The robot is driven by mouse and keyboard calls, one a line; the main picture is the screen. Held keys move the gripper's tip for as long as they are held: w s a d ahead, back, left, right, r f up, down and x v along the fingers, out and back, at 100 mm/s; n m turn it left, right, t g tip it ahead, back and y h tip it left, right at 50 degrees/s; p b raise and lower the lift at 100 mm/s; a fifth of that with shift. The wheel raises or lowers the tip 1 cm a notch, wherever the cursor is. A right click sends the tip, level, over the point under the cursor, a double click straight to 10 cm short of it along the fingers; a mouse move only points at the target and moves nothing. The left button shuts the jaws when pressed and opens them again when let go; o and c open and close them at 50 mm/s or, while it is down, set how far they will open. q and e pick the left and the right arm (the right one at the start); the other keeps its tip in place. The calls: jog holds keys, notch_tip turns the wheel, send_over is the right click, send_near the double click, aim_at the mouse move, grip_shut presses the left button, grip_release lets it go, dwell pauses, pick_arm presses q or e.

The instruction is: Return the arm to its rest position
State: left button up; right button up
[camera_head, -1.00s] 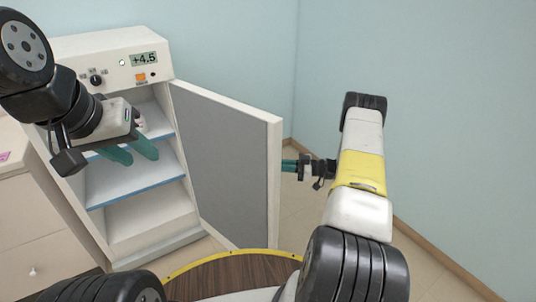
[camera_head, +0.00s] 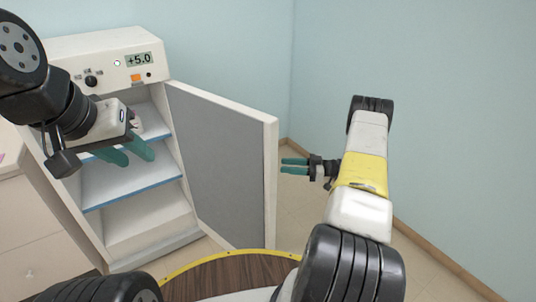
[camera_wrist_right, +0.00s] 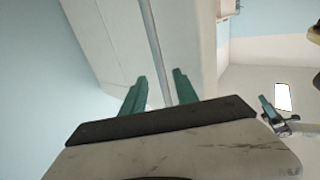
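My left gripper (camera_head: 124,154) has green fingers spread apart with nothing between them. It hangs in front of the upper shelves of the open white fridge (camera_head: 98,45). My right gripper (camera_head: 288,167) is just right of the outer edge of the fridge door (camera_head: 225,160) and points left. Its green fingers are apart and empty; they also show apart in the right wrist view (camera_wrist_right: 160,88). A gap shows between the fingertips and the door edge in the head view.
The display (camera_head: 139,59) reads +5.0. A drawer cabinet (camera_head: 35,225) is at left. Walls stand behind and at right; floor shows right of the door.

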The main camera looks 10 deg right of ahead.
jog(key=shift+v, duration=1.05)
